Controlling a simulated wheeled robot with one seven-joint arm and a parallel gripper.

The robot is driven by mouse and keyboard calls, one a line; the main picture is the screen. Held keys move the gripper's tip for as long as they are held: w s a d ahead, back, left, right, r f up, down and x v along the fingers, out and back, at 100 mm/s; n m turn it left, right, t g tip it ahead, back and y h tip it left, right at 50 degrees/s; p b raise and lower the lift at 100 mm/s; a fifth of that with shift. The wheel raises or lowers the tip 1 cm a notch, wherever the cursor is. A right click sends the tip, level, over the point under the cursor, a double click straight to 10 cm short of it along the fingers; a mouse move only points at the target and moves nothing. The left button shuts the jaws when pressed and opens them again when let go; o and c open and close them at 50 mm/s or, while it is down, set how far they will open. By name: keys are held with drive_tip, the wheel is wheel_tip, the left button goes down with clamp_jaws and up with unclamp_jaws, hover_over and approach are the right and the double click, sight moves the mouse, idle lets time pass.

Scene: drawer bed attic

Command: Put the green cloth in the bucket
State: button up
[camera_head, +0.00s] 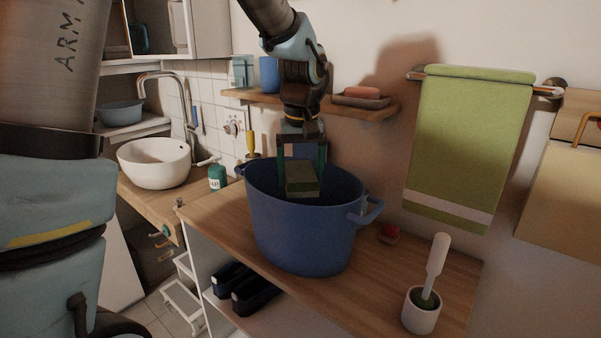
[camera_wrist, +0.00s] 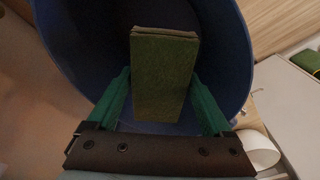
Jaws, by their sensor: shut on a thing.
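The green cloth (camera_wrist: 162,80), a folded dark green block, is between the fingers of my gripper (camera_wrist: 165,108). The cloth (camera_head: 301,182) also shows in the head view, inside the mouth of the bucket. The blue bucket (camera_head: 300,238) stands upright on the wooden counter, with a handle on its right side. My gripper (camera_head: 302,168) points down into the bucket and is shut on the cloth. In the wrist view the bucket wall (camera_wrist: 88,40) surrounds the cloth. The gap between the cloth and the bucket floor cannot be judged.
A green towel (camera_head: 468,140) hangs on a wall rail at right. A shelf (camera_head: 350,105) with a soap dish is behind the bucket. A toilet brush in a white holder (camera_head: 421,312) stands at the counter's front right. A white basin (camera_head: 155,165) is at left.

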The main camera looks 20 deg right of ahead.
sight(300, 171)
drive_tip(key=o, duration=0.8)
drive_tip(key=shift+c, duration=0.2)
drive_tip(key=shift+r, duration=0.1)
wheel_tip(300, 171, up, 7)
drive_tip(key=p, duration=0.6)
drive_tip(key=shift+a, duration=0.1)
